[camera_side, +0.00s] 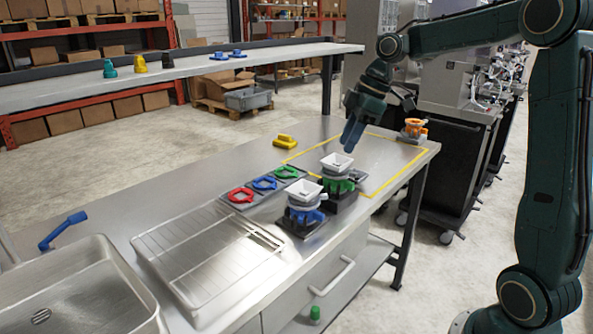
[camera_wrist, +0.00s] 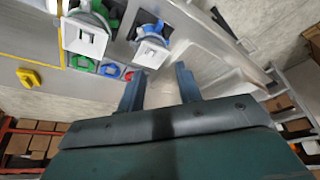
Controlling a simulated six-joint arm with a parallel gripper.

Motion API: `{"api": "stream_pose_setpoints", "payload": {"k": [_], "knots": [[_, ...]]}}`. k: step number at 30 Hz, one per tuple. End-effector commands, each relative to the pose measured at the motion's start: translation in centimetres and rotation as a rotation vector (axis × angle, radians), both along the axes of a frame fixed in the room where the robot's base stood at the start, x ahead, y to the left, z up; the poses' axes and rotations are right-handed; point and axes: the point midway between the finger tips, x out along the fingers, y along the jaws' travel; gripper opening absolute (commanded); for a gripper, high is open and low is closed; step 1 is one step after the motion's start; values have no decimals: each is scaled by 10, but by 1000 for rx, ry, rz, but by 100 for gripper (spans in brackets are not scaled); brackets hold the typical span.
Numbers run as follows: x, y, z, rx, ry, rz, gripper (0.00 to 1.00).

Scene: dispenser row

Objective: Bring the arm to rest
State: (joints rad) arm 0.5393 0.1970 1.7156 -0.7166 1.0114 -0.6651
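My gripper (camera_side: 351,143) hangs from my arm above the steel table (camera_side: 225,170), fingers pointing down. In the side view it appears just above and behind the white hopper of the green dispenser (camera_side: 338,178). The wrist view shows its two blue-grey fingers (camera_wrist: 159,88) spread apart, with nothing between them. The blue dispenser (camera_side: 304,206), also topped by a white hopper, stands in front of the green one. Both dispensers also show in the wrist view, the green one (camera_wrist: 87,36) left of the blue one (camera_wrist: 152,52).
Red (camera_side: 240,195), blue (camera_side: 264,183) and green (camera_side: 286,172) pieces lie on dark pads beside the dispensers. A yellow piece (camera_side: 285,141) lies behind. An orange-topped unit (camera_side: 414,129) stands at the right corner. A drain rack (camera_side: 205,255) and sink (camera_side: 85,295) are at the front left.

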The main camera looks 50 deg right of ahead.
Motion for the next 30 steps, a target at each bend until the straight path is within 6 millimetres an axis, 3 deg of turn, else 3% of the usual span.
{"api": "stream_pose_setpoints", "payload": {"k": [6,15,21,30], "knots": [[-32,44,20,-16,-3,-132,35],[-87,88,30,-21,-20,-324,35],[-128,107,27,-14,-40,-450,35],[-189,119,11,15,-82,-638,35]]}}
